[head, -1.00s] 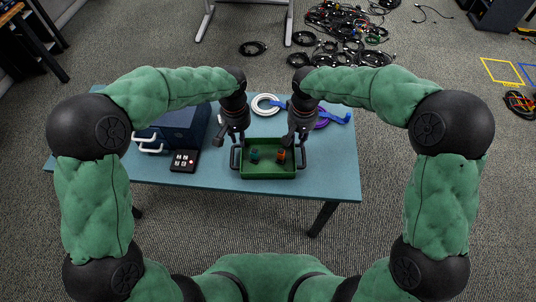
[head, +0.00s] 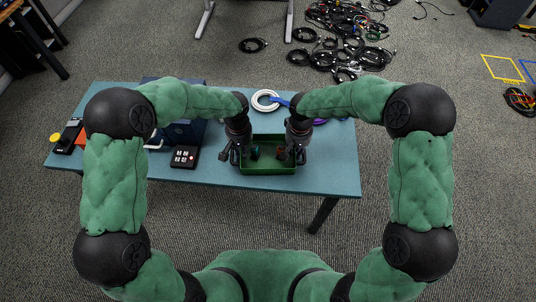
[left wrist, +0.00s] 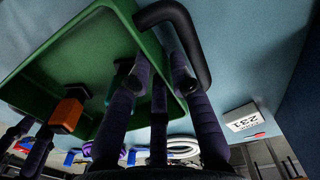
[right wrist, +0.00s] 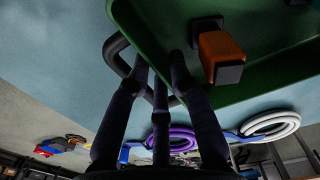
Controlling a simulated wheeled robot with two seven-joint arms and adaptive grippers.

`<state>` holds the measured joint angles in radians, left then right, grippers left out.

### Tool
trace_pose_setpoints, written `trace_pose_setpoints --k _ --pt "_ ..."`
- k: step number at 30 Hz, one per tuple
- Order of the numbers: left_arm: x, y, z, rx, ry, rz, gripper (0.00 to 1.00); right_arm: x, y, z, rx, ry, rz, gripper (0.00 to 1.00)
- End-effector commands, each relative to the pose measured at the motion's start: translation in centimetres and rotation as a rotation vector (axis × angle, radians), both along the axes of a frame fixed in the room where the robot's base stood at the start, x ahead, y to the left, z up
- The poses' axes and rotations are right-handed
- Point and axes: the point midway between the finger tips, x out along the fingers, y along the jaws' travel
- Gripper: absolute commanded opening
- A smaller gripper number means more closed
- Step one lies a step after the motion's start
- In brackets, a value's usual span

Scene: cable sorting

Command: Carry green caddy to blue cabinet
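The green caddy (head: 268,170) is a shallow tray with a black handle at each end, on the table's front edge. Small teal and orange-black pieces are in it. My left gripper (left wrist: 160,62) is at the left handle (left wrist: 196,45), its fingers spread, one inside the tray wall and one across the handle. My right gripper (right wrist: 159,62) is at the right handle (right wrist: 112,55), fingers likewise apart, one over the handle and one near the wall. Neither is visibly closed on a handle. A dark blue box (head: 187,132), perhaps the blue cabinet, stands left of the caddy, partly hidden by my left arm.
The teal table (head: 210,177) also holds a small black button box (head: 185,156) beside the caddy, a white cable coil (head: 265,99) behind it, and a purple coil (right wrist: 183,140). An orange item (head: 81,134) lies at the left. Black cables (head: 345,50) cover the floor behind.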

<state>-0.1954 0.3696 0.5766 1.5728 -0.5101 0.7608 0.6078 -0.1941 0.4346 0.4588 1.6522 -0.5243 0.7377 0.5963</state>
Motion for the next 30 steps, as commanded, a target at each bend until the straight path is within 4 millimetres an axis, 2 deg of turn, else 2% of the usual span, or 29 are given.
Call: trace_pose_setpoints --k 4,14,16,17,30 --pt "-0.03 0.00 -0.84 0.000 0.001 0.000 0.22 -0.01 -0.02 -0.82 0.000 0.000 0.000 0.22" --pt "-0.01 0.01 -0.98 0.000 0.000 0.000 0.22 0.01 -0.01 -0.96 0.000 -0.001 0.000 0.22" --pt "-0.01 0.00 -0.98 0.000 0.000 -0.001 0.02 0.01 -0.01 -0.95 0.000 -0.001 0.000 0.02" --pt "-0.02 0.00 -0.98 0.000 0.000 0.000 0.00 0.01 -0.01 -0.95 0.000 -0.001 0.000 0.00" --pt "0.12 0.00 -0.77 -0.001 -0.003 0.000 0.00 0.12 -0.01 -0.75 0.001 -0.004 -0.001 0.00"
